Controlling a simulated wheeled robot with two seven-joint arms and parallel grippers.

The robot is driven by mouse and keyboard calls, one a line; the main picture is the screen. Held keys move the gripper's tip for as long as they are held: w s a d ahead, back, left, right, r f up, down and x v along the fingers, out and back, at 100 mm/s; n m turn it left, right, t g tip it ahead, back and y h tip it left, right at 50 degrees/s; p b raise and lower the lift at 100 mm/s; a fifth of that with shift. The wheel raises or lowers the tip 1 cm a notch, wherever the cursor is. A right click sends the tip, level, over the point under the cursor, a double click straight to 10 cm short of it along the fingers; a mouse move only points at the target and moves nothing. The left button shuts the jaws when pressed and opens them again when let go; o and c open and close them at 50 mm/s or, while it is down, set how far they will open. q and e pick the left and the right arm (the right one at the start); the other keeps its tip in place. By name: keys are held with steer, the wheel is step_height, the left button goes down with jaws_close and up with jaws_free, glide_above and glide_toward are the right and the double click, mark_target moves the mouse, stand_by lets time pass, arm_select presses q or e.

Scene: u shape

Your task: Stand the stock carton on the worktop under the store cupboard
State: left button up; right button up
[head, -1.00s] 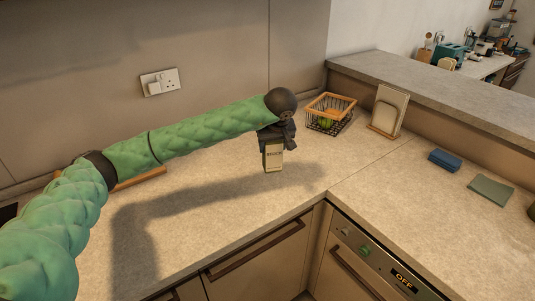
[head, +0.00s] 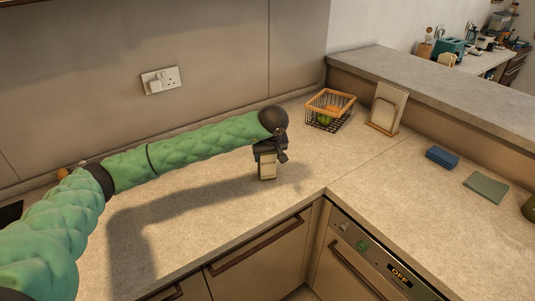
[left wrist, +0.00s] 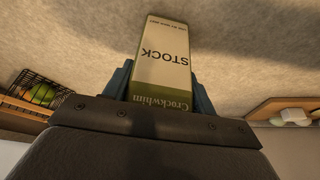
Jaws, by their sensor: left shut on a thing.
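The stock carton (head: 267,169) is a small cream and green box, upright in the head view, at or just above the worktop (head: 215,215); I cannot tell whether its base touches. My left gripper (head: 268,152) is shut on its upper part from above. In the left wrist view the carton (left wrist: 163,55) shows the word STOCK between the two fingers (left wrist: 160,85). The store cupboard is not clearly in view; only a dark edge shows at the top left of the head view. My right gripper is not in view.
A wire basket (head: 329,111) with green items and a board in a holder (head: 386,108) stand to the right at the back. A blue block (head: 442,158) and a folded green cloth (head: 487,187) lie on the right counter. The worktop around the carton is clear.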

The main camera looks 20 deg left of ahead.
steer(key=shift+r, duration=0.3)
arm_select(q)
steer(key=o, duration=1.4)
steer(key=shift+c, duration=0.2)
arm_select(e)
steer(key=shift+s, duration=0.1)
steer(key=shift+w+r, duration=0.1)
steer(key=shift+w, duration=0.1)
arm_select(q)
steer(key=shift+r, duration=0.2)
steer(key=b+v, duration=0.4)
steer(key=v, duration=0.7)
steer(key=shift+s+r, duration=0.25)
steer(key=shift+r, duration=0.05)
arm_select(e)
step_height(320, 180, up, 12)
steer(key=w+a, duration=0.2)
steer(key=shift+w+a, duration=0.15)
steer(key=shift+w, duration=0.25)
arm_select(q)
steer(key=shift+d+r, duration=0.1)
